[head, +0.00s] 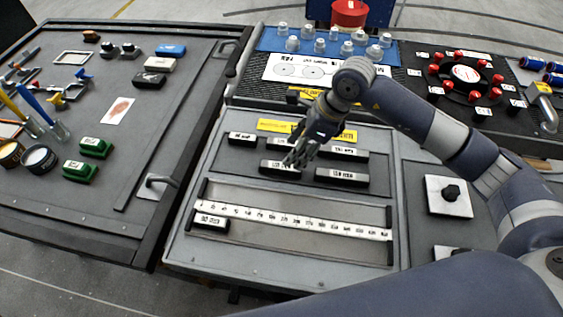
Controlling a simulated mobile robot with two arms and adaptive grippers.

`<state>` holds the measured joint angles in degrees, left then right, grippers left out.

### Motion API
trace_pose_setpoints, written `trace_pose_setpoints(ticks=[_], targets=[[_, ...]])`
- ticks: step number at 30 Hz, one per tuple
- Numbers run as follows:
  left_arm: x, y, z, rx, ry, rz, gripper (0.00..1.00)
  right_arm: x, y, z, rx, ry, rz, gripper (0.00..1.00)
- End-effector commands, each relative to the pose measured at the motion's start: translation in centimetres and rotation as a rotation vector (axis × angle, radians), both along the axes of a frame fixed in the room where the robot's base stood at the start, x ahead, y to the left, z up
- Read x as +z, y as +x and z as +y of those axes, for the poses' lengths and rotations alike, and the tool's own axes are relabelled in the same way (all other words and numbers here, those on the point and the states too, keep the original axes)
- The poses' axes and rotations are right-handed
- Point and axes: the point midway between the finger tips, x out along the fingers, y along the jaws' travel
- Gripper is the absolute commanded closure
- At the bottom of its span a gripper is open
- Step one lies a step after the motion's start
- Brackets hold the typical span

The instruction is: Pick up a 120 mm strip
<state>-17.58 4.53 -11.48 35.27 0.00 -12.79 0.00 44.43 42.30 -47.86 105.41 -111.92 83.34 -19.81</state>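My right gripper (296,158) comes in from the right and hangs over the middle of the grey tray panel. Its fingertips are just above or at a black strip with a white label (283,169). I cannot tell whether they touch it or how far the fingers are apart. Other black labelled strips lie around it: a short one (242,138) at back left, one (346,151) behind right, and one (342,175) to the right. Another short strip (211,221) lies by the ruler's left end. The label lengths are too small to read surely. My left gripper is out of view.
A white ruler (290,219) crosses a framed recess (300,241) in front. Yellow labels (278,126) lie behind the strips. A dark tool board (100,200) stands left, a blue mat with clear pieces (270,42) behind, and a ring of red knobs (466,73) at back right.

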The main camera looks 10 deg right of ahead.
Motion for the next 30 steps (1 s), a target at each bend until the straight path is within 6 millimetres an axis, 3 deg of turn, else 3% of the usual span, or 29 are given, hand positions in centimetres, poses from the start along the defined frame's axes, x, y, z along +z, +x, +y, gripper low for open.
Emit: trace_pose_setpoints(ticks=[7, 13, 18, 26, 30], targets=[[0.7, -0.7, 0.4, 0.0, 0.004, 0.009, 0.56, -1.9, 0.3, 1.0, 0.001, 0.002, 0.001, 0.52], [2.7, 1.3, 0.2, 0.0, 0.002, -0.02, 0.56, -3.9, 0.3, 2.8, 0.002, 0.001, 0.003, 0.52], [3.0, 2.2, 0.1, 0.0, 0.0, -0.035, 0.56, -5.9, 0.7, 3.4, -0.001, 0.001, 0.0, 0.52], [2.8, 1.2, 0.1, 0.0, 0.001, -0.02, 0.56, -6.2, 0.8, 3.4, 0.0, 0.001, -0.001, 0.52], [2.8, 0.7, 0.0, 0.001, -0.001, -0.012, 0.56, -6.2, 0.8, 3.4, 0.0, 0.001, -0.001, 0.83]])
